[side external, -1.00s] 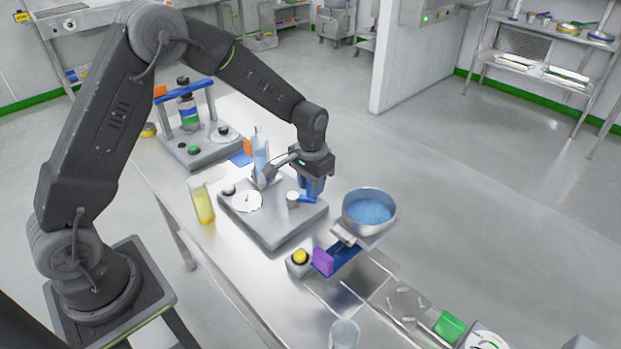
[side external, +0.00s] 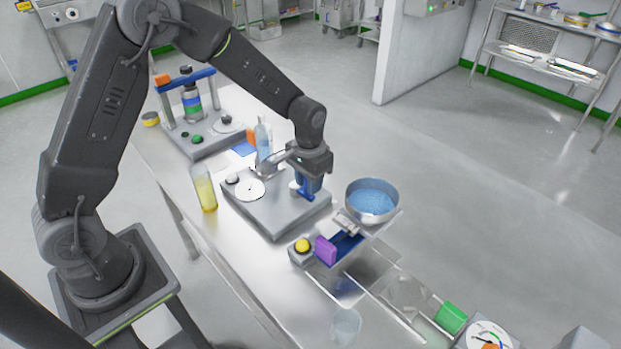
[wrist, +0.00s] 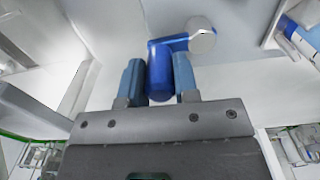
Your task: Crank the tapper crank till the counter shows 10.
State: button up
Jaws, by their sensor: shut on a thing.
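The tapper (side external: 275,212) is a flat grey box on the bench. Its counter appears as a round white dial (side external: 249,190) with a dark needle; the reading is too small to make out. The blue crank (wrist: 178,45) turns on a pale hub (wrist: 202,35), seen at upper right of the wrist view. My gripper (wrist: 160,77) is shut on the crank's upright blue handle, with one blue finger on each side. In the side view my gripper (side external: 308,187) is over the box's right part and partly hides the crank and hub.
A steel bowl of blue granules (side external: 372,198) stands close right of the tapper. A purple block (side external: 325,250) and a yellow button (side external: 302,245) are in front. A yellow-filled cylinder (side external: 204,188) stands left, and a bottle (side external: 263,140) behind.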

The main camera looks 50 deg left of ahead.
jog(key=shift+s+a+f, duration=0.1)
jog(key=shift+a, duration=0.05)
jog(key=shift+s+a, duration=0.15)
jog(key=shift+s, duration=0.4)
jog(key=shift+s+a, duration=0.15)
jog(key=shift+s, duration=0.4)
jog(key=shift+a, duration=0.1)
jog(key=shift+s+a, duration=0.4)
jog(key=shift+a, duration=0.05)
jog(key=shift+s+a, duration=0.25)
jog(key=shift+s, duration=0.1)
